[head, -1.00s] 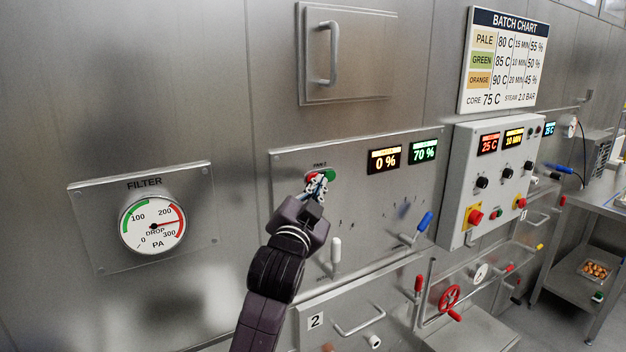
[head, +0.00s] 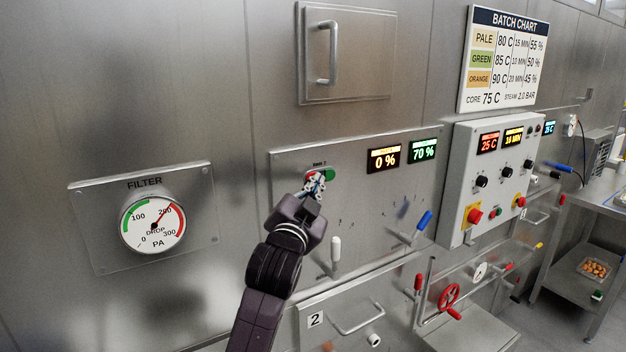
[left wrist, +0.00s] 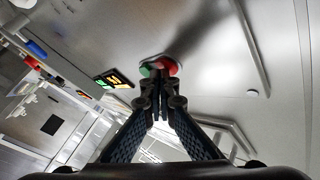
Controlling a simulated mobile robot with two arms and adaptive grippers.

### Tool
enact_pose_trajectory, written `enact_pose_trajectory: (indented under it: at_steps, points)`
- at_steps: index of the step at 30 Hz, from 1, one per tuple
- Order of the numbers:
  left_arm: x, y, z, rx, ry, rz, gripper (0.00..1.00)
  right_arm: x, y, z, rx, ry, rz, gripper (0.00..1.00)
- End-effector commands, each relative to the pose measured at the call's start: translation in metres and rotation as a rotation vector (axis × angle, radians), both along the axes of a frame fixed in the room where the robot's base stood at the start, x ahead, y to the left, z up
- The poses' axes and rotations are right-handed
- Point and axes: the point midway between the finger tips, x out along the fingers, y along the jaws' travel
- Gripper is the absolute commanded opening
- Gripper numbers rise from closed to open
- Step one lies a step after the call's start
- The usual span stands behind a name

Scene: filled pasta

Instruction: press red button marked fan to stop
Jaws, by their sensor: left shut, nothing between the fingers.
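The red button (head: 311,176) sits beside a green button (head: 329,174) on a steel panel, under a small label that is too blurred to read surely. My left gripper (head: 316,183) is shut and empty, with its fingertips at the red button and partly hiding it. In the left wrist view the closed fingertips (left wrist: 160,76) overlap the red button (left wrist: 171,67) and appear to touch it; whether it is pushed in I cannot tell. The green button (left wrist: 147,69) is just to the left there. My right gripper is not in view.
A filter gauge (head: 153,223) is on the left wall. A white-handled lever (head: 336,250) and a blue-handled lever (head: 424,221) stick out below. A control box (head: 487,180) is farther right.

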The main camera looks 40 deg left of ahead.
Motion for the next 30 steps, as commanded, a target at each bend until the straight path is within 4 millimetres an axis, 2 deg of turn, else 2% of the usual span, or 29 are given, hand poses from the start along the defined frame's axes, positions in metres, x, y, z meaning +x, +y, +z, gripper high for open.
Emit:
enact_pose_trajectory:
  at_steps: [11, 21, 30]
  points:
    - [0.000, 0.001, 0.000, -0.001, 0.001, 0.001, 0.00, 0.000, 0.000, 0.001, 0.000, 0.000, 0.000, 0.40]
    - [-0.005, -0.013, -0.001, -0.002, 0.002, -0.001, 0.00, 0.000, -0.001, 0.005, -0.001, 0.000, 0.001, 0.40]
    - [-0.006, -0.014, -0.001, 0.000, 0.001, 0.001, 0.00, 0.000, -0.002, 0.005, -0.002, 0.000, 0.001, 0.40]
